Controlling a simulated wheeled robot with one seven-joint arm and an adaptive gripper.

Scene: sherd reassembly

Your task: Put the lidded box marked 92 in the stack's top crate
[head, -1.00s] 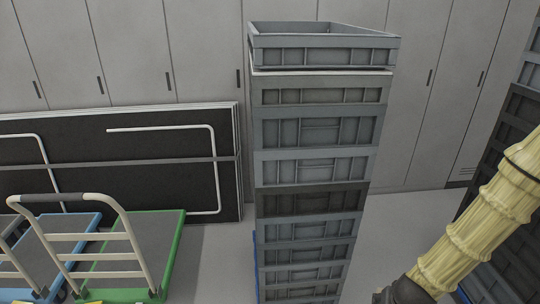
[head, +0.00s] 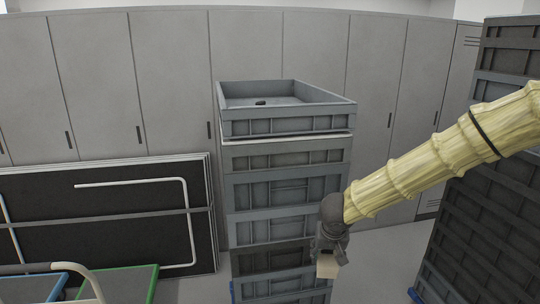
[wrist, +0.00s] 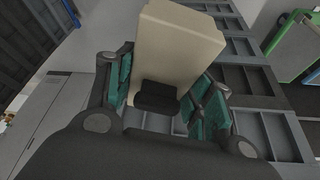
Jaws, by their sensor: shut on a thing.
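The stack's top crate (head: 288,125) is grey, open at the top and seen from above its rim in the head view. A small dark thing (head: 260,102) lies on its floor. My gripper (head: 328,246) is lower than this crate, in front of the stack's right side. It is shut on a pale beige box (head: 327,268), held below the fingers. In the wrist view the box (wrist: 180,45) sits between the green-padded fingers of my gripper (wrist: 162,98). No number can be read on the box, and its lid cannot be made out.
Lower grey crates (head: 270,190) form the tall stack. A darker crate stack (head: 475,220) stands at the right. Grey lockers (head: 170,75) line the back. A folded black panel (head: 100,240) and a green-edged trolley (head: 130,285) are at the left. The space above the top crate is clear.

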